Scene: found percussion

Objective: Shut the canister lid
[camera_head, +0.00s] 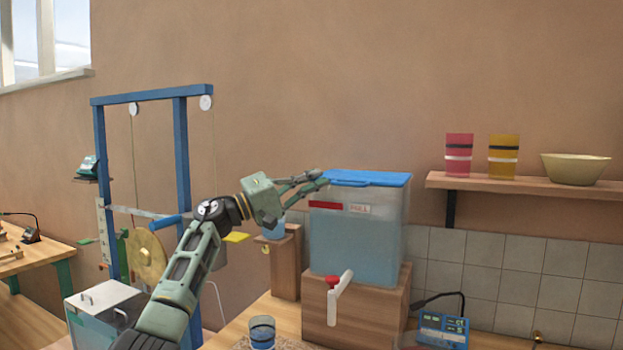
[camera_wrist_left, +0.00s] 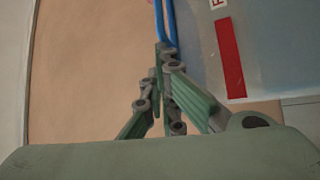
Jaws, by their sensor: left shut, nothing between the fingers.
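The canister (camera_head: 358,238) is a translucent blue-grey box standing on a wooden block. Its blue lid (camera_head: 368,178) lies flat across the top in the head view; I cannot tell whether it is fully seated. My left gripper (camera_head: 322,180) is shut and empty, with its fingertips at the lid's left edge. In the left wrist view the shut fingers (camera_wrist_left: 165,48) are close to the blue lid edge (camera_wrist_left: 164,20), beside the canister wall (camera_wrist_left: 258,45) with its red label. Whether they touch the lid is unclear. My right gripper is not in view.
A white tap lever (camera_head: 340,298) with a red knob is at the block's front. A cup (camera_head: 262,332) stands below on the counter. A blue frame (camera_head: 181,150) with a brass disc is at left. A shelf (camera_head: 520,187) holds two cups and a bowl at right.

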